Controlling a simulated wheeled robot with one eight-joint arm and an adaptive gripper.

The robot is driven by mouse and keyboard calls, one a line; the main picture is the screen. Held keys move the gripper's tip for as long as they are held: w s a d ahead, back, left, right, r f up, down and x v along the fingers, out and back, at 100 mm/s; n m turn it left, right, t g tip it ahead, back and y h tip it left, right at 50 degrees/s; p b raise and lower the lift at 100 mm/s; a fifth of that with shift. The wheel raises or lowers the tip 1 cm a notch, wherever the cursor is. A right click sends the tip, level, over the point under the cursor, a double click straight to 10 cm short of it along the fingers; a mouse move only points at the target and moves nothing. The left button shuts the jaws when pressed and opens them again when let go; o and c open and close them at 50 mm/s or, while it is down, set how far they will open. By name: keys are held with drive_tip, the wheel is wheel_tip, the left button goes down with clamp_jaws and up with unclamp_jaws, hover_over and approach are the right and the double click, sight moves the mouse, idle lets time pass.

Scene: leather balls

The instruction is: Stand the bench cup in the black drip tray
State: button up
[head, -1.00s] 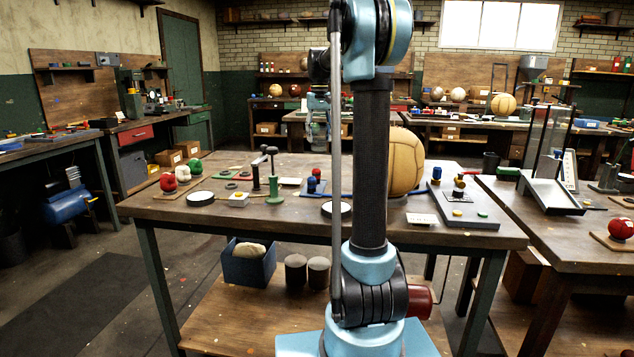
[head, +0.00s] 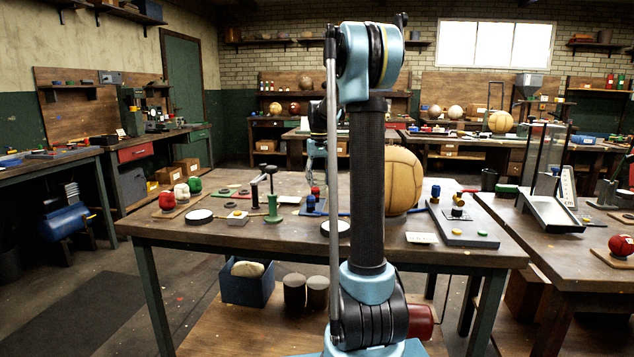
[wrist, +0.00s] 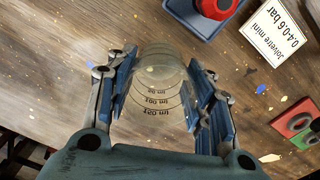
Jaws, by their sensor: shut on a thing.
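In the wrist view my gripper (wrist: 163,78) is shut on a clear cup (wrist: 157,98) with black ml marks, its blue finger pads on either side. The cup is see-through, with the wooden bench showing behind it. I cannot tell whether it touches the bench. In the head view my column hides part of the bench, and the cup and gripper cannot be made out. A shallow dark-edged tray with a pale inside (head: 552,212) stands on the right bench. I cannot tell whether it is the black drip tray.
A blue base with a red knob (wrist: 215,8) and a white pressure card (wrist: 283,32) lie near the cup. A red and green block (wrist: 300,125) is at the right. The main bench (head: 270,235) also carries a tan ball (head: 402,180) and a grey board (head: 465,232).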

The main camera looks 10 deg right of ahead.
drive_tip(key=o, duration=1)
